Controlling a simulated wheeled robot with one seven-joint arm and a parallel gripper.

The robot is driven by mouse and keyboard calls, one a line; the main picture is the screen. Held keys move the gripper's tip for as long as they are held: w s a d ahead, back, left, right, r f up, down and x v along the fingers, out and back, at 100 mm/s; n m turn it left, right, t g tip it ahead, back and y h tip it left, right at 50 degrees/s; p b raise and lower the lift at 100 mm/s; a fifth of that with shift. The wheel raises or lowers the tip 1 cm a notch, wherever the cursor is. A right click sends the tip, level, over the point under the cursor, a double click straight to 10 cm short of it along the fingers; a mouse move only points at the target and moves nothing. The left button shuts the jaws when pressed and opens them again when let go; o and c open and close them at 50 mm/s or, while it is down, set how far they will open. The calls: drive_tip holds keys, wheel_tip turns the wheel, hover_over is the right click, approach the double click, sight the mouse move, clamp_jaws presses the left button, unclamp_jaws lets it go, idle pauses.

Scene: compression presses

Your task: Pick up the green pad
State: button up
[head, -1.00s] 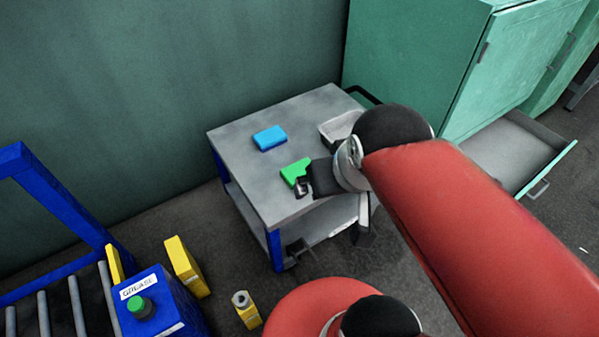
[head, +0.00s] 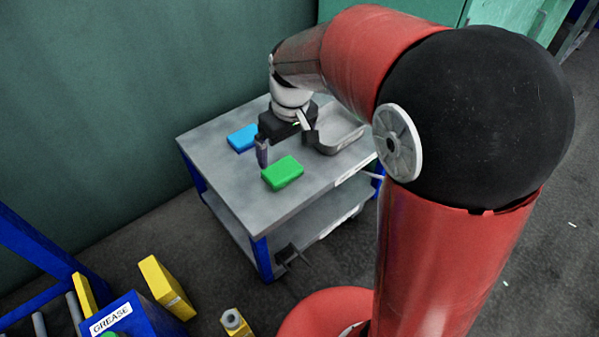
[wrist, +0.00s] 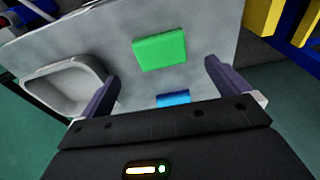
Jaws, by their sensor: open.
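The green pad (head: 283,172) lies flat on the grey top of the cart (head: 231,201), near its front edge. In the wrist view the green pad (wrist: 160,50) shows whole, ahead of the fingers and between their lines. My gripper (head: 285,143) is open and empty above the cart top, behind the pad in the head view. Its two fingers (wrist: 162,85) stand wide apart in the wrist view, and neither touches the pad. A blue pad (head: 242,138) lies further back on the cart, partly hidden by my gripper in the wrist view (wrist: 173,99).
A grey tray (head: 350,142) sits on the cart to the right of the pads, also in the wrist view (wrist: 55,85). A blue grease box (head: 128,312) and yellow blocks (head: 165,285) stand at lower left. The cart's front left top is clear.

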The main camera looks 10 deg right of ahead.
sight(282, 169)
drive_tip(key=shift+w+a+f, duration=0.1)
drive_tip(key=shift+w+f, duration=0.1)
drive_tip(key=shift+f, duration=0.2)
drive_tip(key=shift+w+a+f, duration=0.1)
drive_tip(key=shift+w+f, duration=0.05)
drive_tip(key=shift+f, duration=0.25)
drive_tip(key=f, duration=0.2)
drive_tip(key=f+b, duration=0.1)
drive_tip(key=f, duration=0.4)
drive_tip(key=shift+w+a+b, duration=0.3)
drive_tip(key=shift+a+b, duration=0.05)
drive_tip(key=shift+b, duration=0.05)
drive_tip(key=shift+c, duration=0.3)
drive_tip(key=shift+r, duration=0.1)
drive_tip(key=c, duration=0.9)
drive_tip(key=shift+r, duration=0.1)
wheel_tip(282, 169, up, 20)
drive_tip(key=p, duration=0.4)
